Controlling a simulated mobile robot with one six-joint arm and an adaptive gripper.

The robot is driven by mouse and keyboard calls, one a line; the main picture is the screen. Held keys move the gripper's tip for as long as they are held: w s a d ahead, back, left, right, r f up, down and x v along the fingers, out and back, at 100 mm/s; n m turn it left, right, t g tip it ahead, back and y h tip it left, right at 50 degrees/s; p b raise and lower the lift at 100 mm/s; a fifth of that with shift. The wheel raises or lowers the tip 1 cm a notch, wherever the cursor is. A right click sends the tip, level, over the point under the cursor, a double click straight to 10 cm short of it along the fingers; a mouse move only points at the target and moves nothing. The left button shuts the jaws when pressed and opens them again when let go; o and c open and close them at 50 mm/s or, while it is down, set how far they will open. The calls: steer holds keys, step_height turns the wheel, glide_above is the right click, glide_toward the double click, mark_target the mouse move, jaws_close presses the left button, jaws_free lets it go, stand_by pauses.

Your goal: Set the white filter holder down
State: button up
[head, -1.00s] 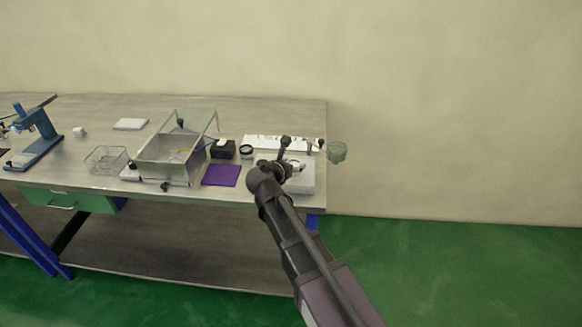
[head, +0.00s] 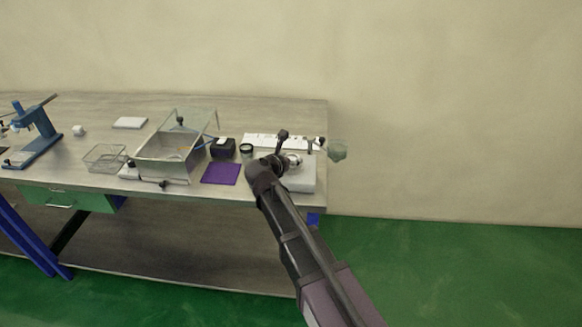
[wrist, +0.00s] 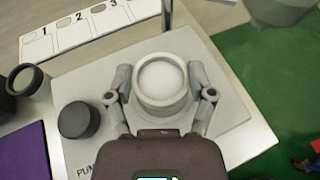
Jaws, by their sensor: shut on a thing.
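The white filter holder (wrist: 161,84) is a round, pale ring-shaped cup with a white disc inside, seen from above in the wrist view. My gripper (wrist: 160,78) is shut on it, one finger on each side. The holder is over a pale grey plate (wrist: 225,85) with partly hidden lettering; I cannot tell whether it touches the plate. In the head view the holder (head: 293,159) shows small beyond my dark wrist, and the plate (head: 301,181) is at the table's right end.
A black round knob (wrist: 78,120) is on the plate, left of the holder. A numbered white strip (wrist: 75,30) lies behind. A dark ring-shaped cup (wrist: 28,80) and purple mat (head: 221,173) are to the left. A metal box (head: 162,160) has a raised clear lid (head: 195,118).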

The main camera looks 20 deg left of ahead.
steer(key=shift+f+b, duration=0.8)
steer(key=shift+f, duration=0.35)
steer(key=shift+f, duration=0.1)
steer(key=o, duration=0.9)
steer(key=shift+c, duration=0.2)
steer(key=shift+r, duration=0.25)
steer(key=p+v, duration=0.4)
steer(key=v, duration=0.8)
steer(key=shift+p, duration=0.35)
steer(key=shift+f, duration=0.1)
